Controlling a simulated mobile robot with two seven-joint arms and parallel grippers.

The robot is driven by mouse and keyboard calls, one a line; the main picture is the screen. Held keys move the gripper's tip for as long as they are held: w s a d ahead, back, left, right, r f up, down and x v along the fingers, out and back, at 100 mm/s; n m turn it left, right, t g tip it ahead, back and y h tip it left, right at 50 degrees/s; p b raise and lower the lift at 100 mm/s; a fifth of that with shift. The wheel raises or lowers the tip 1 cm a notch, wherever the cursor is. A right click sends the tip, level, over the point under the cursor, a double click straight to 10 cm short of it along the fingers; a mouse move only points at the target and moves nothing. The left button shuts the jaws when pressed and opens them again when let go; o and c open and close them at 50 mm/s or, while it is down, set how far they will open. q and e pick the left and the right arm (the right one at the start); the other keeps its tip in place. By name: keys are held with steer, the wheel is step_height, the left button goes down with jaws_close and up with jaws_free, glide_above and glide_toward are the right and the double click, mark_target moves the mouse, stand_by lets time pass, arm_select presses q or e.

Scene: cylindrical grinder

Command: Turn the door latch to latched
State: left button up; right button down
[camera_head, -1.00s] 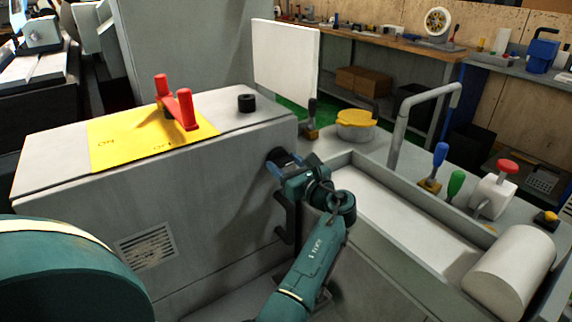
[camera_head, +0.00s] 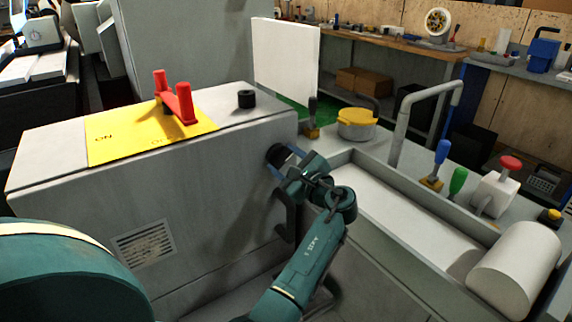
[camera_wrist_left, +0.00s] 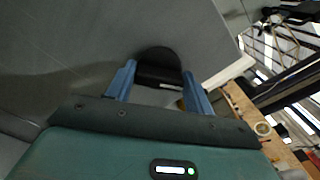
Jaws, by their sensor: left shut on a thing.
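The door latch is a black rounded knob (camera_head: 275,154) on the front face of the grey cabinet, near its right edge. In the left wrist view the black knob (camera_wrist_left: 158,58) sits between two blue fingers. My left gripper (camera_head: 281,162) is shut on this knob, with a finger on each side of it; it also shows in the left wrist view (camera_wrist_left: 158,76). The gripper and wrist hide part of the knob in the head view, and I see no latch marking. My right gripper is not in view.
A black bar handle (camera_head: 286,216) is just below my left wrist. A red handle (camera_head: 178,102) stands on a yellow ON/OFF plate (camera_head: 130,135) atop the cabinet. A grey trough (camera_head: 410,207), bent pipe (camera_head: 400,125) and white cylinder (camera_head: 515,268) lie to the right.

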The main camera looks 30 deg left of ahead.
arm_select(q)
steer(key=n+b, duration=0.2)
steer(key=n, duration=0.2)
steer(key=shift+a+f+n+b, duration=0.1)
steer(key=shift+f+n+b, duration=0.05)
steer(key=shift+n+b, duration=0.2)
steer(key=n+b, duration=0.1)
steer(key=n, duration=0.1)
steer(key=shift+n+b, duration=0.35)
steer(key=shift+b, duration=0.05)
steer(key=shift+s+n+b, duration=0.1)
steer(key=shift+n+b, duration=0.2)
steer(key=shift+n, duration=0.1)
steer(key=shift+n+b, duration=0.5)
steer(key=shift+n, duration=0.2)
steer(key=shift+n+b, duration=0.35)
steer(key=shift+n, duration=0.55)
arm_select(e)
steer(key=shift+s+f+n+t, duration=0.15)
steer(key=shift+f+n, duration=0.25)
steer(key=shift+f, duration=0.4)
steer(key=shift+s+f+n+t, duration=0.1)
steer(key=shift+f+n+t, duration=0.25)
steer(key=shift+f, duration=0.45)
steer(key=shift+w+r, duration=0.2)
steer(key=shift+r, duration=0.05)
arm_select(q)
steer(key=o, duration=1)
steer(key=shift+c, duration=0.2)
